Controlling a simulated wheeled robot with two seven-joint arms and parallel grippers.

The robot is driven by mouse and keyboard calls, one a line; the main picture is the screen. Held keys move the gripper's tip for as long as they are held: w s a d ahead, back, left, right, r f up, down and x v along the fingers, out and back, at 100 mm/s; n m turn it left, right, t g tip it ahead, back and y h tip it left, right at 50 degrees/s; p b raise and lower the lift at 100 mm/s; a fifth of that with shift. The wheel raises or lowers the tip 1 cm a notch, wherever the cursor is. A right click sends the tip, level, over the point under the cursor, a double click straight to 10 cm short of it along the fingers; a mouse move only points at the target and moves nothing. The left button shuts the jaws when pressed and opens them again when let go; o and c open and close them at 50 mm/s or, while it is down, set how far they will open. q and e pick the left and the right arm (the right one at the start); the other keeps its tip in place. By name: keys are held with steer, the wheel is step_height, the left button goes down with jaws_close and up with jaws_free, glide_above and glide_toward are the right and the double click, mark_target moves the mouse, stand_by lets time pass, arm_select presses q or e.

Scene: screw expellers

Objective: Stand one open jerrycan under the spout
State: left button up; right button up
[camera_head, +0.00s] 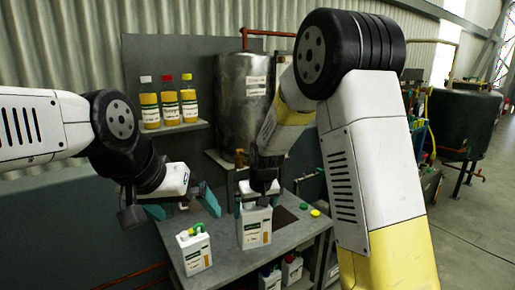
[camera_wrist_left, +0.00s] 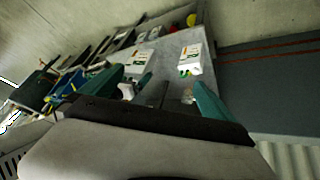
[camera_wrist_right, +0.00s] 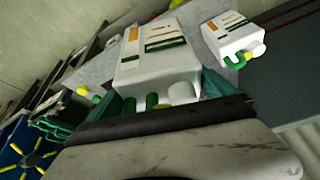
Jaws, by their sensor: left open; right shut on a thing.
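A white jerrycan (camera_head: 255,232) is upright in my right gripper (camera_head: 258,196), which is shut on its top. It fills the middle of the right wrist view (camera_wrist_right: 150,48), with green and white parts at its top. Whether its mouth is open I cannot tell. A second white jerrycan (camera_head: 196,256) with a green handle stands at the bench's front left; it also shows in the left wrist view (camera_wrist_left: 190,58). My left gripper (camera_head: 183,206) is open and empty above and behind it. A brass tap (camera_head: 239,157) sits low on the steel tank (camera_head: 245,95), behind the held jerrycan.
More white jerrycans (camera_head: 292,268) stand below the bench. Several yellow bottles (camera_head: 170,108) stand on a wall shelf. My right arm hides part of the tank.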

steer(key=s+d+f+m, duration=0.1)
steer(key=s+d+f, duration=0.2)
steer(key=d, duration=0.5)
steer(key=s+d+f+m+h, duration=0.1)
steer(key=s+d+f+m, duration=0.1)
steer(key=s+d+f, duration=0.2)
steer(key=d+f, duration=0.2)
steer(key=d, duration=0.2)
steer(key=shift+d+f+m+h, duration=0.2)
steer(key=shift+d+m+h, duration=0.1)
